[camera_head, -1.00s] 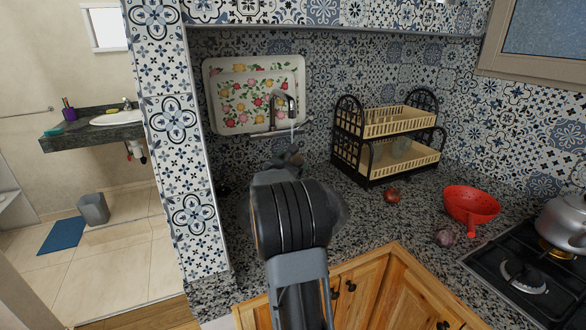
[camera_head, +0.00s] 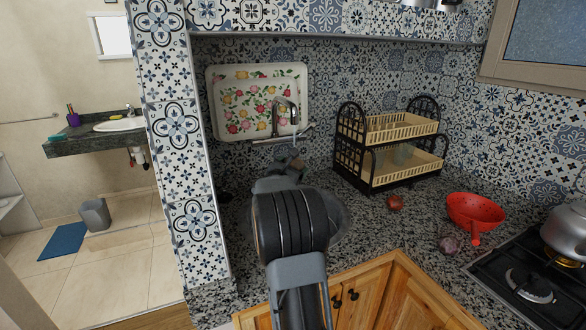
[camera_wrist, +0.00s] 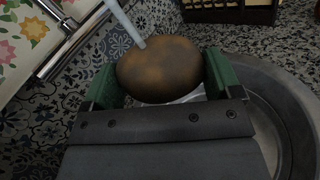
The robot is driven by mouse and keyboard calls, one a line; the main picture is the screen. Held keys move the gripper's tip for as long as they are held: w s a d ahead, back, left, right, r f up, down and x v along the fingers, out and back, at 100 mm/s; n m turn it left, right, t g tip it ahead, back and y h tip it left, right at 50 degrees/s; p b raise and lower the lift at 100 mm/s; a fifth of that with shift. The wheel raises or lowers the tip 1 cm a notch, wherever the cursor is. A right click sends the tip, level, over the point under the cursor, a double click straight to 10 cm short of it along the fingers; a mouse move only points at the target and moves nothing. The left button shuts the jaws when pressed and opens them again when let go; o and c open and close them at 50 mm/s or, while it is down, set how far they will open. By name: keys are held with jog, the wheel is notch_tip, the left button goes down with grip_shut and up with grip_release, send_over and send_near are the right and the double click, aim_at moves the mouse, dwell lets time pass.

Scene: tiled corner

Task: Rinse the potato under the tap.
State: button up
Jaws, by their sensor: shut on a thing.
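The brown potato (camera_wrist: 158,72) sits between the green finger pads of my gripper (camera_wrist: 162,80) in the wrist view. My gripper is shut on it. A pale stream of water (camera_wrist: 123,22) runs down from the upper left and meets the potato's top left side. In the head view my gripper (camera_head: 290,162) is below the wall tap (camera_head: 285,108), and my arm largely hides the potato and sink there. The tap's metal pipe (camera_wrist: 65,45) crosses the left of the wrist view. A round grey sink basin (camera_wrist: 295,120) shows at the right, below the potato.
A flowered tray (camera_head: 214,110) stands behind the tap. A two-level dish rack (camera_head: 375,182) is right of the sink.

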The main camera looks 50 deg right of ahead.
jog(key=shift+s+d+b, duration=0.3)
jog(key=shift+d+b, duration=0.15)
jog(key=shift+b, duration=0.35)
jog(key=shift+w+a, duration=0.1)
jog(key=shift+a, duration=0.05)
jog(key=shift+w+a+b, duration=0.2)
jog(key=shift+a+b, duration=0.05)
jog(key=shift+b, duration=0.25)
jog(key=s+a+b, duration=0.1)
jog(key=s+b, duration=0.1)
jog(key=s+a+b, duration=0.2)
dwell(0.3)
dwell(0.6)
